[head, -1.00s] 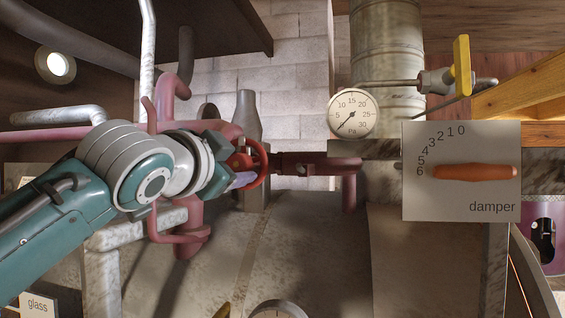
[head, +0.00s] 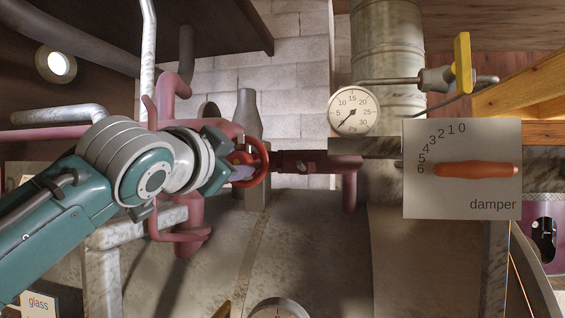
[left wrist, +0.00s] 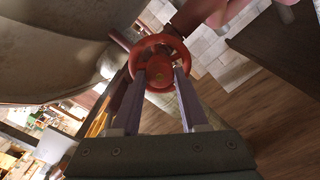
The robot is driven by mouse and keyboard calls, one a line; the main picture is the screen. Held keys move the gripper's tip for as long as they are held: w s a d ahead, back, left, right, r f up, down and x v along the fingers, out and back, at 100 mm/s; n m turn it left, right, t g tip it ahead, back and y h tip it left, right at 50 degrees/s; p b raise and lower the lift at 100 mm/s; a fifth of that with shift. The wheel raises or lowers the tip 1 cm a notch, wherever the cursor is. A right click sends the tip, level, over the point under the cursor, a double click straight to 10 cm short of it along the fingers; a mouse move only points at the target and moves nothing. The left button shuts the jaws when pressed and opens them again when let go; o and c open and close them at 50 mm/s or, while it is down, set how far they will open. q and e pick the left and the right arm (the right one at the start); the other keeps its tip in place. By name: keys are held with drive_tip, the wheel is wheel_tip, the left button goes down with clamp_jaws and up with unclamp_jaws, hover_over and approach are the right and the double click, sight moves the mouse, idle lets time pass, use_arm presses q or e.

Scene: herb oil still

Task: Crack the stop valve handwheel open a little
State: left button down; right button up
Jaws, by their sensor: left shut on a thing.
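The stop valve handwheel (head: 262,163) is a red ring on a dark red valve body and pipe (head: 300,162), in the middle of the head view. It also shows in the left wrist view (left wrist: 160,39), face on, with its round hub in the centre. My left gripper (head: 245,172) comes in from the left and is shut on the handwheel. In the left wrist view its two fingers (left wrist: 159,82) reach the wheel's lower part, one on each side of the hub. The exact contact is partly hidden in the head view by the gripper. My right gripper is not in view.
A round Pa gauge (head: 353,110) and a damper plate with an orange handle (head: 475,170) stand to the right. A yellow lever valve (head: 462,63) is above them. Red pipes (head: 190,215) run close around my left wrist. A dial (head: 278,309) sits at the bottom edge.

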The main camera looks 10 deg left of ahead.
use_arm(q)
drive_tip(key=n+b, duration=0.1)
drive_tip(key=n, duration=0.3)
drive_tip(key=shift+n+b, duration=0.3)
drive_tip(key=shift+n, duration=0.1)
drive_tip(key=shift+a+n+b, duration=0.1)
drive_tip(key=shift+n+b, duration=0.25)
drive_tip(key=shift+n, duration=1.95)
drive_tip(key=shift+c, duration=2.1)
unclamp_jaws()
